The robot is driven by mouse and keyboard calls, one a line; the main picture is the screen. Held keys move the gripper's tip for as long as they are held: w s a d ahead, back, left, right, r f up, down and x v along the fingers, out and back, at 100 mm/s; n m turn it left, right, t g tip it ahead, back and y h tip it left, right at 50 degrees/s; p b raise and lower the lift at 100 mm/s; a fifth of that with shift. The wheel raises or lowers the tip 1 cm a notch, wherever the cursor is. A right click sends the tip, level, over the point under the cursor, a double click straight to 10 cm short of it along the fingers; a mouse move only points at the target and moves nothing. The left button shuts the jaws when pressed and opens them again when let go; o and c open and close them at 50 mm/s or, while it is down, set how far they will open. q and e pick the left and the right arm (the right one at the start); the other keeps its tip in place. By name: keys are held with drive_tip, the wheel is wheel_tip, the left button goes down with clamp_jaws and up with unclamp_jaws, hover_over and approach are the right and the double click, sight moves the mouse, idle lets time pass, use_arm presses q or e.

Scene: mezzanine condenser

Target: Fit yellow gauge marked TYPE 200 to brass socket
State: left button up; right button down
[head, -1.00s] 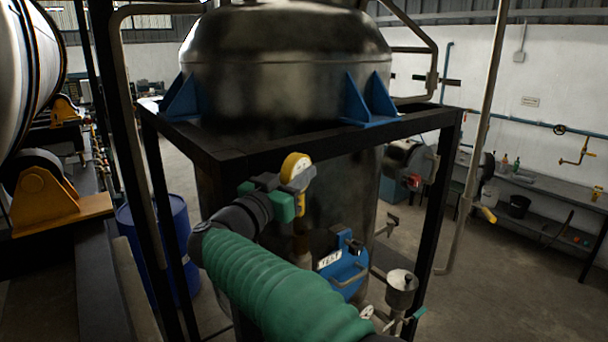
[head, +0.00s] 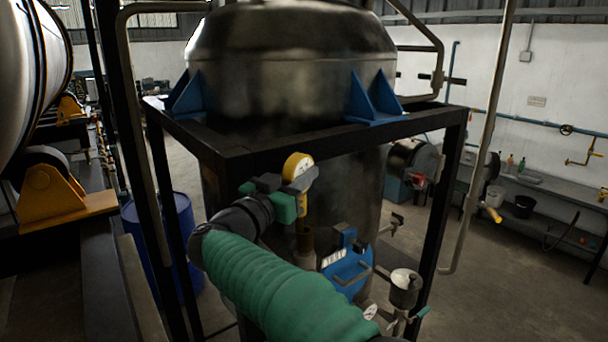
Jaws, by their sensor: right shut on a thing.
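The yellow gauge (head: 293,163) with a white dial face is near the middle of the head view, its yellow stem pointing down. Its marking is too small to read. My right gripper (head: 287,203), with green fingers, is shut on the gauge. The brass socket (head: 305,240) appears to be the dull brass upright fitting just below the stem, in front of the dark tank. The gauge looks roughly upright, and a small gap seems to show between stem and socket. My left gripper is not in view.
A black frame (head: 240,152) with blue brackets (head: 375,100) surrounds the tank (head: 290,70). A blue unit with a white label (head: 347,268) and a metal cup (head: 405,288) with valves sit right of the socket. A blue drum (head: 180,235) stands at left.

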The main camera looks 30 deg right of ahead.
drive_tip(key=shift+w+r, duration=0.15)
drive_tip(key=shift+w, duration=0.1)
drive_tip(key=shift+w+d+p, duration=0.1)
drive_tip(key=shift+d+p, duration=0.15)
drive_tip(key=shift+p, duration=0.15)
drive_tip(key=shift+w+d+f, duration=0.1)
drive_tip(key=shift+d+f, duration=0.1)
drive_tip(key=shift+d, duration=0.55)
drive_tip(key=shift+a+r, duration=0.1)
drive_tip(key=shift+a, duration=0.4)
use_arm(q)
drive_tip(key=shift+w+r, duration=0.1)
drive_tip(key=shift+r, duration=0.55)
use_arm(e)
drive_tip(key=shift+a, duration=0.1)
